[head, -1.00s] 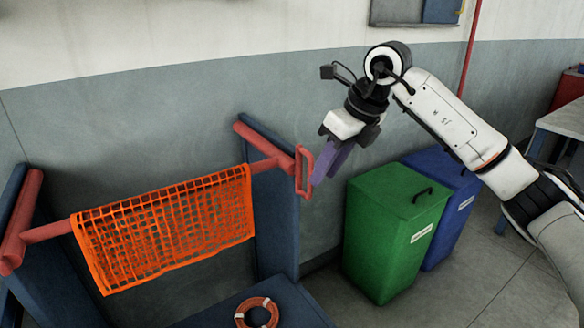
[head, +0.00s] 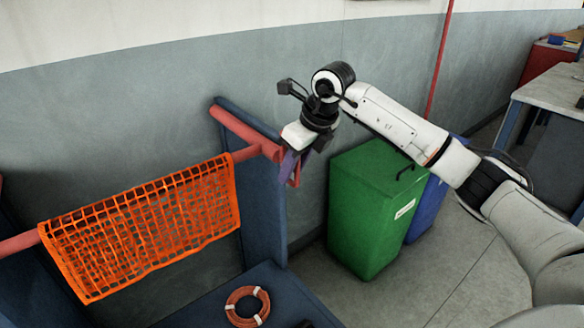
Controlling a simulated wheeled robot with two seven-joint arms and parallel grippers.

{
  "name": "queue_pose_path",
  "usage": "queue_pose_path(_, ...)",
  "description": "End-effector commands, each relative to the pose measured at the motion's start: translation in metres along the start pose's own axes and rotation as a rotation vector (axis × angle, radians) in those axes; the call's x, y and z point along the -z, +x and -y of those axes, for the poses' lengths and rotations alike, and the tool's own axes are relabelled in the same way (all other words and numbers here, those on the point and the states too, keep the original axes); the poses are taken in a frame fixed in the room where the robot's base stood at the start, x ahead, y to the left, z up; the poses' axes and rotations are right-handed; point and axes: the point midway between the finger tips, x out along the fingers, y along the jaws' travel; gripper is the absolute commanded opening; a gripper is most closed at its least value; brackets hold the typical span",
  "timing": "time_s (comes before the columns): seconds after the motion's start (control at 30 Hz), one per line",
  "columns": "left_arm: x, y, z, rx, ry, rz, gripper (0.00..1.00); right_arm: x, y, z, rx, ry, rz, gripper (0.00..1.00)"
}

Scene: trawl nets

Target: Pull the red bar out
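The red bar (head: 246,153) runs across the blue stand through the top edge of an orange net (head: 142,226), which hangs from it. Its right end has a red loop handle (head: 296,174) beyond the right upright. My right gripper (head: 288,166) is at this handle, its purple fingers pointing down and overlapping it in the picture. The fingers partly hide the handle, and I cannot tell whether they are closed on it. My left gripper is not in view.
A blue stand (head: 263,215) with a red top rail holds the bar's right side. A green bin (head: 370,212) and a blue bin (head: 428,208) stand right of the handle. A table (head: 548,97) is at far right.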

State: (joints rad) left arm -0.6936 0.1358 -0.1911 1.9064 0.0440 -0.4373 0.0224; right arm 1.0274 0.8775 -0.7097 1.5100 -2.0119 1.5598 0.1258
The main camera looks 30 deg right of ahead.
Motion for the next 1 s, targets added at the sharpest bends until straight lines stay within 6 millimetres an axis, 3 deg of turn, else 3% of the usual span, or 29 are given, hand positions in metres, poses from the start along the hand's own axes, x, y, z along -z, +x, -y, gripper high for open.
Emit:
queue_pose_path(0.3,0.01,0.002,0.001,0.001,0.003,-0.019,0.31,0.0,0.004,-0.001,-0.001,-0.001,0.0,0.29)
queue_pose_path(0.5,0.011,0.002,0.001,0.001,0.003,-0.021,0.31,0.0,0.004,-0.002,-0.003,-0.002,0.0,0.0)
queue_pose_path(1.0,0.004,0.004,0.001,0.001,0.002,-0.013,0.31,0.012,0.0,-0.016,-0.016,-0.029,0.001,0.0)
